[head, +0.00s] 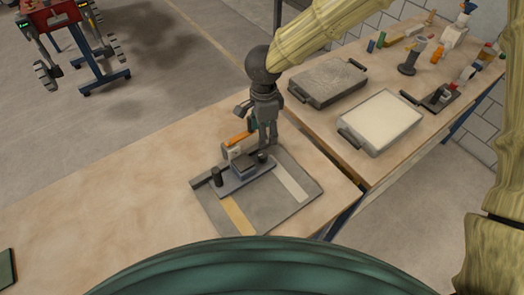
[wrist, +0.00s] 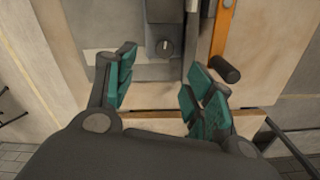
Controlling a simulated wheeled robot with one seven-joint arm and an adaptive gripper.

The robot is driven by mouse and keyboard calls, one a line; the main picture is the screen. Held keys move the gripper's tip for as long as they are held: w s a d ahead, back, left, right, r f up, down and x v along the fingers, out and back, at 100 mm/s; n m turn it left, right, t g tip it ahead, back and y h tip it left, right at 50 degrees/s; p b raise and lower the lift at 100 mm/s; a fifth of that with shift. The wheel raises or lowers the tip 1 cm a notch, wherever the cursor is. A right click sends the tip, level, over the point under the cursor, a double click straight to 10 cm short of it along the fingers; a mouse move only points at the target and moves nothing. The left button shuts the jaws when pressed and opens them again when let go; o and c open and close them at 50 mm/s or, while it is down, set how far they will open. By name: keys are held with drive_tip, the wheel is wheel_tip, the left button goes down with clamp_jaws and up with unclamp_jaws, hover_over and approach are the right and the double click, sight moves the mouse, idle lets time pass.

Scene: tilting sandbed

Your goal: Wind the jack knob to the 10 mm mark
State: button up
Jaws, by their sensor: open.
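The jack (head: 240,178) is a low grey device on a grey mat, with a dark upright post at its left end. In the wrist view a small round dark knob (wrist: 165,48) with a pale pointer line sits on a grey block. My gripper (wrist: 162,72) is open, with teal finger pads spread apart; the knob appears just beyond the gap between the tips, and I see no contact. In the head view my gripper (head: 266,140) hangs at the jack's far right end. A white panel with an orange strip (head: 238,140) stands behind the jack; its marks are unreadable.
A dark cylinder (wrist: 227,69) beside the orange strip is close to my right finger. The grey mat (head: 235,215) has a yellow strip and a pale strip. A second table at right holds a dark tray (head: 327,83) and a pale-filled tray (head: 382,120). The left tabletop is mostly clear.

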sight(263, 153)
drive_tip(key=f, duration=0.4)
drive_tip(key=f+p, duration=0.1)
drive_tip(key=f, duration=0.3)
drive_tip(key=w+f, duration=0.1)
drive_tip(key=f, duration=0.3)
drive_tip(key=shift+f, duration=0.1)
drive_tip(key=shift+p, duration=0.3)
drive_tip(key=c, duration=1)
